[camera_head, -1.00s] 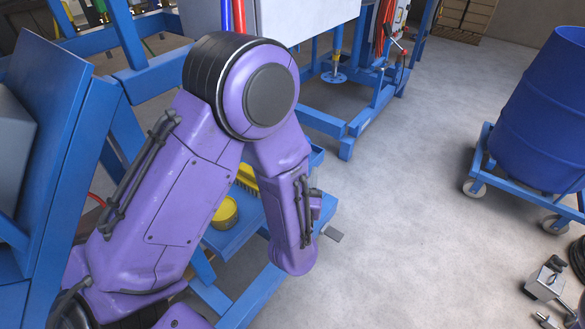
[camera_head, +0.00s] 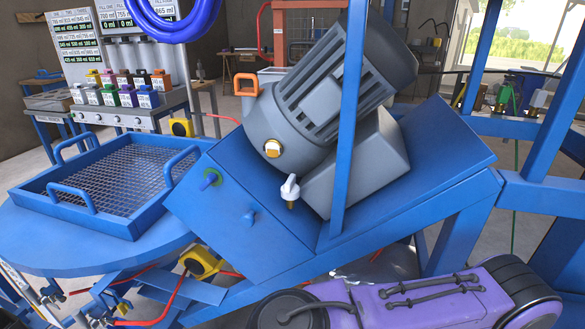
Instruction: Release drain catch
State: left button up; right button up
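A large grey motor (camera_head: 310,90) is mounted tilted on a blue sloped housing (camera_head: 225,225). A small white-handled valve with a brass lower end (camera_head: 290,190) stands beside the motor base. I cannot tell which part is the drain catch. A purple link of my arm crosses the lower right, below the housing. Neither of my grippers is in view.
A blue mesh tray with handles (camera_head: 70,205) sits on a round blue table (camera_head: 40,252) at left. A blue upright post (camera_head: 349,110) stands before the motor. Small coloured containers (camera_head: 112,92) are behind. Blue frame beams fill the right side.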

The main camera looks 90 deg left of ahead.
aim_at(122, 308)
jog(key=u, duration=0.1)
jog(key=k, duration=1.2)
jog(key=u, duration=3.25)
jog(key=k, duration=1.35)
jog(key=u, duration=0.7)
jog(key=i, duration=1.1)
jog(key=z, duration=0.05)
